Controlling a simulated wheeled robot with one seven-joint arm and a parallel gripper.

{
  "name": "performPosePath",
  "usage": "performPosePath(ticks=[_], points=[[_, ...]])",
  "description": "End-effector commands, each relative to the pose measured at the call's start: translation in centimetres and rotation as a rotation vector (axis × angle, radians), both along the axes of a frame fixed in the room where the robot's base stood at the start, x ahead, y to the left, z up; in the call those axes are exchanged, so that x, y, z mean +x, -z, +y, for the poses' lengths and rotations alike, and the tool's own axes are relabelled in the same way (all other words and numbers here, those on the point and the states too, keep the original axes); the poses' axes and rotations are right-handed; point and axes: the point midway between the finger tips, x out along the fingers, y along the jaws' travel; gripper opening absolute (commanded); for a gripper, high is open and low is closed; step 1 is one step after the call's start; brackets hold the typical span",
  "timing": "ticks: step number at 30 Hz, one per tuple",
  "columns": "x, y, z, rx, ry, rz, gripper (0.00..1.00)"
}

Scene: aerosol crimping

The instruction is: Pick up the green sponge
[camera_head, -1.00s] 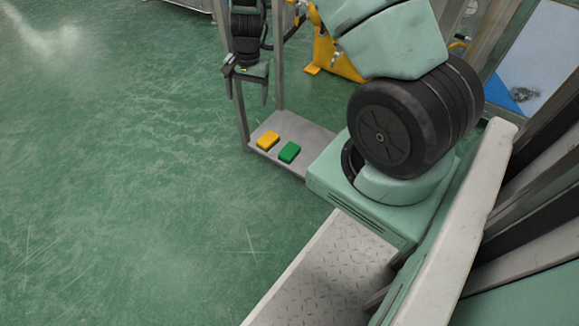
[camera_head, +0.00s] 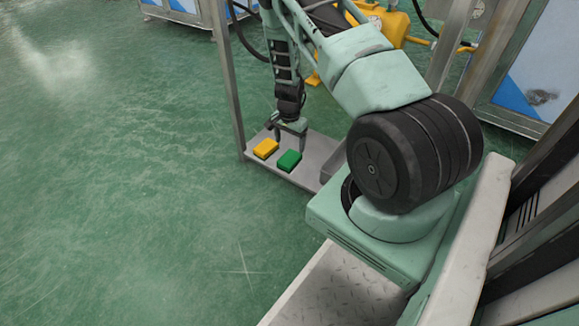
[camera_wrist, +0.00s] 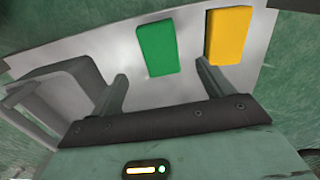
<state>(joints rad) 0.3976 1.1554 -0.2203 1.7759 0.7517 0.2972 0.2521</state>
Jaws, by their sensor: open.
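The green sponge (camera_head: 289,160) lies flat on a grey metal shelf (camera_head: 310,172). In the wrist view the green sponge (camera_wrist: 157,49) is ahead of the fingers and lies across the space between them, apart from both. My gripper (camera_head: 290,140) is open and empty, just behind the sponges in the head view. In the wrist view my gripper (camera_wrist: 162,80) shows both fingers spread, with bare shelf between them. How high the fingertips are above the shelf is hard to tell.
A yellow sponge (camera_head: 266,148) lies beside the green one; in the wrist view the yellow sponge (camera_wrist: 229,36) is close ahead of the right finger. A grey bin (camera_wrist: 62,95) stands on the shelf at the left. A metal post (camera_head: 229,85) rises at the shelf's left corner.

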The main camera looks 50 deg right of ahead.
Motion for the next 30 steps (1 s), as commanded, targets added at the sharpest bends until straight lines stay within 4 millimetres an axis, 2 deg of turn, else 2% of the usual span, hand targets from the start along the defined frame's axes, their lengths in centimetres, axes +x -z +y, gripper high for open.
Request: performPosePath(ticks=[1,11,20,28,29,30], points=[[0.0,1.2,0.0,0.0,0.0,0.0,0.8],[0.0,3.0,0.0,0.0,0.0,0.0,0.8],[0.0,7.6,0.0,0.0,0.0,0.0,0.8],[0.0,7.8,0.0,0.0,0.0,-0.001,0.8],[0.0,7.8,0.0,-0.001,0.0,-0.001,0.77],[0.0,7.8,0.0,0.0,0.0,-0.001,0.66]])
